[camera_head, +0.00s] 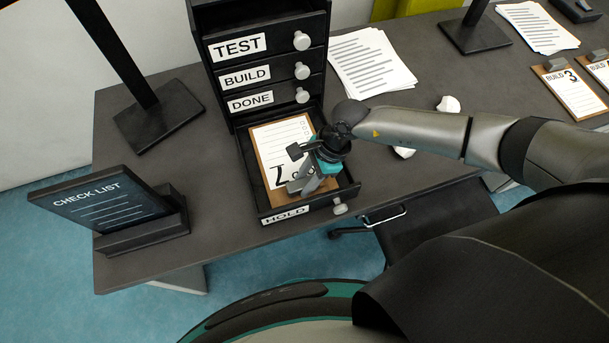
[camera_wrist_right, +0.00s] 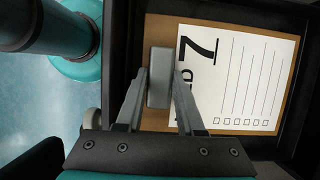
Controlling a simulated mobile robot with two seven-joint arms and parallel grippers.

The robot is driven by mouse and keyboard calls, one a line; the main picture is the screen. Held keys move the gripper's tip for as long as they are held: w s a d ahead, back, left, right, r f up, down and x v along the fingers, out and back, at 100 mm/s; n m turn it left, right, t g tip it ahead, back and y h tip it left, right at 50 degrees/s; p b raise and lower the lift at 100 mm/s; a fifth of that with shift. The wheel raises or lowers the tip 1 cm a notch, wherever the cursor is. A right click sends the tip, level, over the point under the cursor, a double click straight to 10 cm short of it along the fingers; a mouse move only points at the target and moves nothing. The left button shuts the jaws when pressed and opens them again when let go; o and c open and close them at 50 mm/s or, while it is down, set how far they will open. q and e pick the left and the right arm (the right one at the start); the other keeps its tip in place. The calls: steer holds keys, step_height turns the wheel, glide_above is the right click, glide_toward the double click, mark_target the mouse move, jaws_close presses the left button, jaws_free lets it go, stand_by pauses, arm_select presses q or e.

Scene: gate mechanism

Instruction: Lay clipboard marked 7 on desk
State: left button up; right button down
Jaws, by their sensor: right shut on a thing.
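The clipboard marked 7 (camera_head: 283,138) lies in the open HOLD drawer (camera_head: 306,208), its brown board showing around a white sheet. It also shows in the right wrist view (camera_wrist_right: 240,82), with the 7 next to its grey clip (camera_wrist_right: 159,66). My right gripper (camera_head: 305,184) reaches down into the drawer over the clip end and covers part of the sheet. In the right wrist view its two fingers (camera_wrist_right: 159,92) stand on either side of the clip and are shut on it. The grey-black desk (camera_head: 215,190) is under the drawer unit. My left gripper is not in view.
The drawers TEST, BUILD and DONE (camera_head: 275,99) above are shut. A CHECK LIST display (camera_head: 105,207) stands at left, a monitor stand (camera_head: 158,117) behind it. Papers (camera_head: 370,62) lie right of the unit; clipboards (camera_head: 572,92) lie far right. Desk between display and drawer is clear.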

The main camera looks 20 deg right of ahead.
steer(key=shift+s+r, duration=0.15)
steer(key=shift+s, duration=0.2)
steer(key=shift+r, duration=0.1)
steer(key=shift+r+p, duration=3.1)
steer(key=shift+r, duration=0.25)
steer(key=s+p, duration=0.3)
steer(key=s, duration=0.3)
steer(key=shift+d, duration=0.1)
